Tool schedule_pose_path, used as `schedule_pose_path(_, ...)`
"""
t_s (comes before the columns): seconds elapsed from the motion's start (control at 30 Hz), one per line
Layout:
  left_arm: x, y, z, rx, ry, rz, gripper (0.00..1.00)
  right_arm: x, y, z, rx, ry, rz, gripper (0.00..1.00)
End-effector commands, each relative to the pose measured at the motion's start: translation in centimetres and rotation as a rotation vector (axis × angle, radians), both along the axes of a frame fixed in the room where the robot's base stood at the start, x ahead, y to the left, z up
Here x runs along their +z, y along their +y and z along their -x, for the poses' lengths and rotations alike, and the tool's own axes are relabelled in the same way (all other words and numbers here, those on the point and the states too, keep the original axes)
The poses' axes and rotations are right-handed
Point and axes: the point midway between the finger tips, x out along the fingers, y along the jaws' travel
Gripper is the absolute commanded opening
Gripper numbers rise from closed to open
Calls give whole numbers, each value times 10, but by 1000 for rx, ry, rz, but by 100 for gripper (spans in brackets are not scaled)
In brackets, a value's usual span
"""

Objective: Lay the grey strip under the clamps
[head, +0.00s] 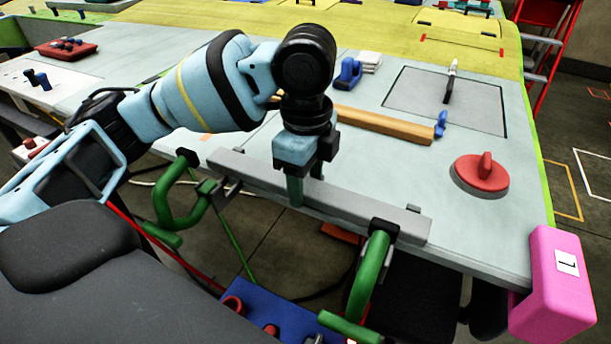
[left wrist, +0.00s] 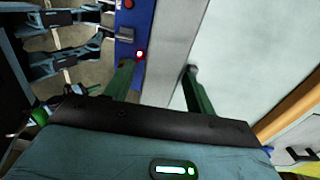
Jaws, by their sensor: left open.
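The grey strip (head: 347,203) lies along the front edge of the workbench, its long side parallel to the edge. A green clamp (head: 180,208) stands at its left end and another green clamp (head: 372,268) at its right end. The right clamp's black pad overlaps the strip in the picture; I cannot tell whether either clamp presses on it. My left gripper (head: 305,188) is open and points down at the strip's middle. In the left wrist view its green fingers (left wrist: 158,85) stand on either side of the strip (left wrist: 172,40). My right gripper is out of view.
A wooden bar (head: 385,125), a red disc with a handle (head: 482,174) and a grey mat with a marker (head: 410,92) lie behind the strip. A pink block (head: 552,285) sits at the right corner. A blue box (head: 262,308) stands below the front edge.

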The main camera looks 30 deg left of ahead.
Motion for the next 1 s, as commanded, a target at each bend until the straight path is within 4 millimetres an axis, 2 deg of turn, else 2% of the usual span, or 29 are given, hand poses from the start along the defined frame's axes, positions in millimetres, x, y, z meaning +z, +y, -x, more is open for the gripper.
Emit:
schedule_pose_path(0.1, -3, 0, -1, 4, 6, -2, 63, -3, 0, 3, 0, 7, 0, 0)
schedule_pose_path(0.27, 8, 0, -2, 4, 4, 0, 63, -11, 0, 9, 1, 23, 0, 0)
schedule_pose_path(0.5, 68, 0, 0, 4, -6, 1, 63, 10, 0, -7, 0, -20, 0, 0)
schedule_pose_path(0.7, 107, 0, 1, 3, -8, 0, 63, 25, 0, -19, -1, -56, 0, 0)
schedule_pose_path(0.83, 123, 0, 0, 3, -3, -1, 63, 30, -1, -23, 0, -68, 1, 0)
schedule_pose_path(1.0, 131, 0, 0, 1, 1, 0, 63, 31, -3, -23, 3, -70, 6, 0)
